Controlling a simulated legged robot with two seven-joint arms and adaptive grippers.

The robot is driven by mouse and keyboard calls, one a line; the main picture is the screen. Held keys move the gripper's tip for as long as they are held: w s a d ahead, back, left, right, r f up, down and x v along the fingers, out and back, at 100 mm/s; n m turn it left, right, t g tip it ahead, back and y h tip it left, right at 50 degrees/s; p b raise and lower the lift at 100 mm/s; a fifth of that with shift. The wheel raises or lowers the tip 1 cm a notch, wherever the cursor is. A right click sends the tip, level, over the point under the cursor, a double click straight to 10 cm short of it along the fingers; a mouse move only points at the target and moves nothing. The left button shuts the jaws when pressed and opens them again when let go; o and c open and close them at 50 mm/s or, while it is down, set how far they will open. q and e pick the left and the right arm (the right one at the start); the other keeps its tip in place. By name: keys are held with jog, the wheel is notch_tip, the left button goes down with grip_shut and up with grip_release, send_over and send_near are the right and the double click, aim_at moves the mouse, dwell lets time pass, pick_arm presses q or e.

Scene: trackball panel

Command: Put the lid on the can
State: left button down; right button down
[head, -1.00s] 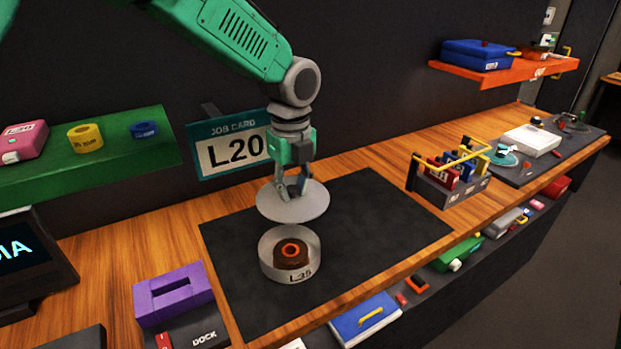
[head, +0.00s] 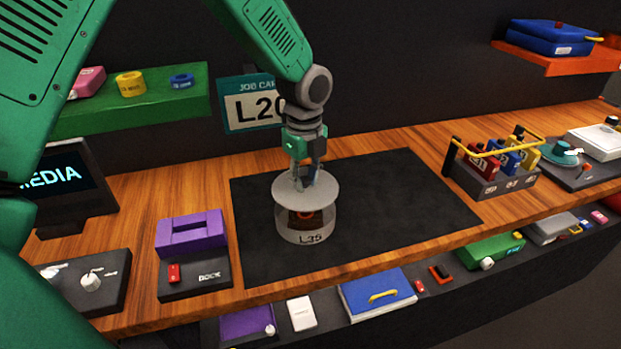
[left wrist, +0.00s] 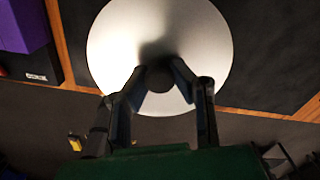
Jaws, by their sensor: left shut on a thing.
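The can (head: 306,228), labelled L35, is a clear, short round container standing upright on the black mat (head: 400,195). A dark brown roll with an orange ring (head: 305,217) is inside it. The round grey lid (head: 290,188) is level at the can's top; I cannot tell whether it rests on the rim or hovers just above. My left gripper (head: 305,180) points down and is shut on the lid's knob. In the left wrist view the lid (left wrist: 110,45) fills the middle, with the fingers at its dark knob (left wrist: 158,80), and hides the can. My right gripper is not in view.
A purple block (head: 192,235) on a dock stands left of the mat. A rack of coloured items (head: 492,175) stands to the right. A green shelf (head: 140,110) and a job card (head: 250,105) are behind. The mat right of the can is clear.

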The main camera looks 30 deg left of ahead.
pick_arm(q)
jog(key=shift+a+f+b, duration=0.15)
jog(key=shift+f+b, duration=0.6)
jog(key=shift+f, duration=0.2)
notch_tip(320, 180, down, 2)
jog(key=shift+f+b, duration=0.1)
jog(key=shift+b, duration=1.05)
jog(key=shift+w+f, duration=0.1)
jog(key=shift+f, duration=0.7)
jog(key=shift+r+p, duration=0.1)
jog(key=shift+p, duration=0.65)
jog(key=shift+p, duration=0.95)
jog(key=shift+f, duration=0.2)
jog(key=c, duration=0.8)
grip_release()
jog(key=shift+c, duration=0.2)
